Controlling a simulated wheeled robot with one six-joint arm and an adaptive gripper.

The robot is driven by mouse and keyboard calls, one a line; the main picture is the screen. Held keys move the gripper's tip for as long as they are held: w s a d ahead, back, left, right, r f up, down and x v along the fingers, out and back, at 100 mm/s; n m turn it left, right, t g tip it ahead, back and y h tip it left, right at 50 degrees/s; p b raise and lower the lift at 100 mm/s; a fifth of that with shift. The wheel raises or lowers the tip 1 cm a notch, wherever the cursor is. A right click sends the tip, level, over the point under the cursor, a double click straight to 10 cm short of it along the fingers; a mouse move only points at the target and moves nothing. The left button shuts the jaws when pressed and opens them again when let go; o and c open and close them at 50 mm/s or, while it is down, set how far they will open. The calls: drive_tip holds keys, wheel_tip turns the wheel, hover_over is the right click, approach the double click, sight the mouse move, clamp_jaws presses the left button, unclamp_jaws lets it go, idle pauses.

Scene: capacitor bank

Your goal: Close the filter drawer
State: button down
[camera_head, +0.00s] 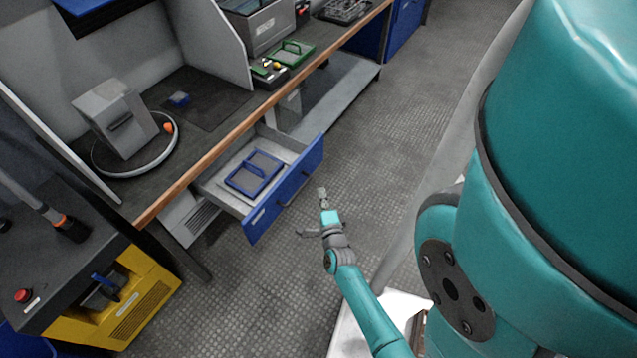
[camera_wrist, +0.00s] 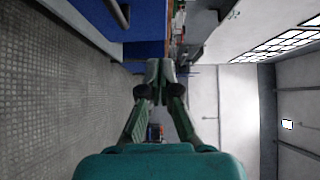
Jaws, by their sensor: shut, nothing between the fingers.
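The filter drawer (camera_head: 287,190) under the workbench is pulled out. It has a blue front with a dark bar handle (camera_head: 294,187) and grey inner walls. A blue-framed grey filter (camera_head: 254,172) lies inside it. My gripper (camera_head: 322,195) is shut and empty, just right of the drawer front in the head view, apart from the handle. In the wrist view my gripper (camera_wrist: 160,68) shows its fingertips together, beside the blue drawer front (camera_wrist: 140,48). Part of the dark handle (camera_wrist: 119,12) shows at the top there.
The workbench edge (camera_head: 215,146) runs above the drawer. A yellow cabinet (camera_head: 128,305) stands at lower left. The textured floor (camera_head: 400,100) in front is clear.

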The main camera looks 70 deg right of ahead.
sight(303, 160)
drive_tip(key=x, duration=0.3)
drive_tip(key=w+x, duration=0.1)
drive_tip(key=x, duration=0.3)
drive_tip(key=w+a+x, duration=0.1)
drive_tip(key=x, duration=0.3)
drive_tip(key=shift+r, duration=0.1)
drive_tip(key=shift+w+d, duration=0.1)
drive_tip(key=shift+w, duration=0.5)
